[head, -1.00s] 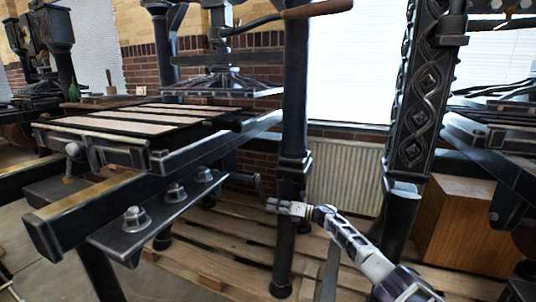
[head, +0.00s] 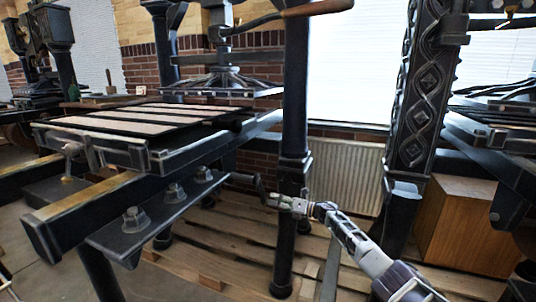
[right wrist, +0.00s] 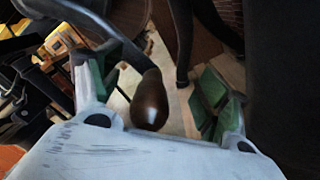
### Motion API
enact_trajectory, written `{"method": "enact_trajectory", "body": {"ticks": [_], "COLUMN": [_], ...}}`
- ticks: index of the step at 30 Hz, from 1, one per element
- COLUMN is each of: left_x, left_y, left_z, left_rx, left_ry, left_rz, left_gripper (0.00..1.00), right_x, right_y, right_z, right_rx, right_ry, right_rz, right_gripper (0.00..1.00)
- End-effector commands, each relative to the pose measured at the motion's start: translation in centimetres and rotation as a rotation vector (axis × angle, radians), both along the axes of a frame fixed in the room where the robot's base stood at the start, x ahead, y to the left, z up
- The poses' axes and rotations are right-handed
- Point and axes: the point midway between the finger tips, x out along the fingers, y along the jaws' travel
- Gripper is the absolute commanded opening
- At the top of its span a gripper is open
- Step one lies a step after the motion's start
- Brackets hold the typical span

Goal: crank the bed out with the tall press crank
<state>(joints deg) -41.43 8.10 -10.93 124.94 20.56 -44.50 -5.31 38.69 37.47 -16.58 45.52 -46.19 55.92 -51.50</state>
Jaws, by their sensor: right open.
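The tall press stands in the left half of the head view, with its bed (head: 137,151) resting on long rails. The crank (head: 259,186) sticks out from the press side, below the bed. My right gripper (head: 274,199) is at the crank's outer end. In the right wrist view, the crank's brown wooden handle (right wrist: 150,100) lies between the green-padded fingers of my right gripper (right wrist: 158,98). The fingers are open, with gaps on both sides of the handle. My left gripper is out of view.
A dark post (head: 292,140) stands just behind my right gripper. An ornate column (head: 412,110) and a wooden box (head: 468,222) stand to the right. A wooden pallet (head: 232,241) lies on the floor below. A radiator (head: 343,177) is at the back wall.

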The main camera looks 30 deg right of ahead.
Motion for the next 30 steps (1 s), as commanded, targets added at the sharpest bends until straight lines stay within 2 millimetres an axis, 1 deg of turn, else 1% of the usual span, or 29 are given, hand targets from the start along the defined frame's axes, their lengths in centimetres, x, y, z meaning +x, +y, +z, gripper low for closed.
{"method": "enact_trajectory", "body": {"ticks": [14,30], "left_x": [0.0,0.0], "left_y": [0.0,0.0], "left_z": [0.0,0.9], "left_rx": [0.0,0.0], "left_ry": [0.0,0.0], "left_rz": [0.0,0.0], "left_gripper": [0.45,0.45], "right_x": [-0.2,-2.0], "right_y": [0.1,-1.4], "right_z": [-0.2,-0.2], "right_rx": [-0.001,-0.002], "right_ry": [0.003,0.004], "right_rz": [0.004,0.004], "right_gripper": [0.89,0.89]}}
